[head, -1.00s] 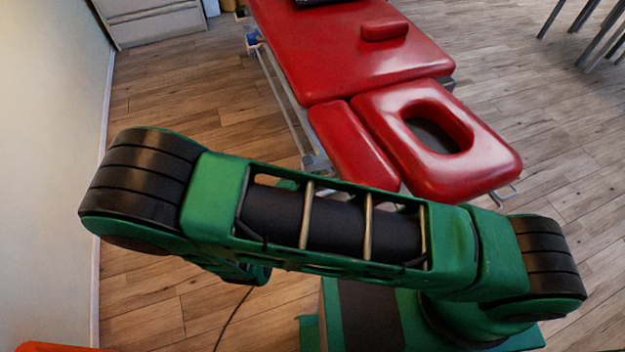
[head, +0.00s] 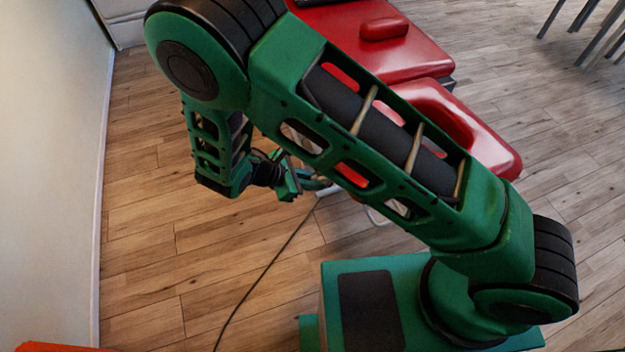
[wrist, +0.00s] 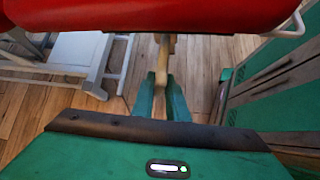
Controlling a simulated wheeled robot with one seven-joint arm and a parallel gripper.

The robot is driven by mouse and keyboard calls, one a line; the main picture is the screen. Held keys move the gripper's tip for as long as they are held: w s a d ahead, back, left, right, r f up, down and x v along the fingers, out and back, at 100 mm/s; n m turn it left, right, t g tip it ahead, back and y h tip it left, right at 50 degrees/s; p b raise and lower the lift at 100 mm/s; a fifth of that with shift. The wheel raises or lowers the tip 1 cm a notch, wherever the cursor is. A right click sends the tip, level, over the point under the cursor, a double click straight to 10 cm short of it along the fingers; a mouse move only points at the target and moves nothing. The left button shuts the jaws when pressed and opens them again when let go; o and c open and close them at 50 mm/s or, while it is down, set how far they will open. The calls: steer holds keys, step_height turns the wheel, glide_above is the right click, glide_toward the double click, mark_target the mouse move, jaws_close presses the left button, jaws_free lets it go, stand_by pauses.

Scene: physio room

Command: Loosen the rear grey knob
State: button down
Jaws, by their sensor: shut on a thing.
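My gripper (wrist: 160,98) shows its two green fingers in the wrist view, just below the edge of the red face-end cushion (wrist: 150,14). The fingers are closed on a pale tan piece (wrist: 163,50) that runs up from between their tips to under the cushion. I cannot tell whether this piece is the rear grey knob or a part beside it. In the head view my gripper (head: 298,186) is low at the near end of the red treatment couch (head: 427,58), left of my upper arm. No grey knob stands out clearly there.
A pale grey couch frame (wrist: 82,55) with a leg is at left in the wrist view. A white bar (wrist: 291,31) curves under the cushion at right. A dark cable (head: 262,275) lies on the wooden floor. A wall (head: 48,150) bounds the left.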

steer(key=shift+n+g, duration=0.4)
steer(key=shift+g, duration=0.3)
steer(key=c, duration=1.8)
jaws_free()
steer(key=v, duration=1)
steer(key=shift+w+a+r, duration=0.15)
steer(key=shift+a, duration=0.3)
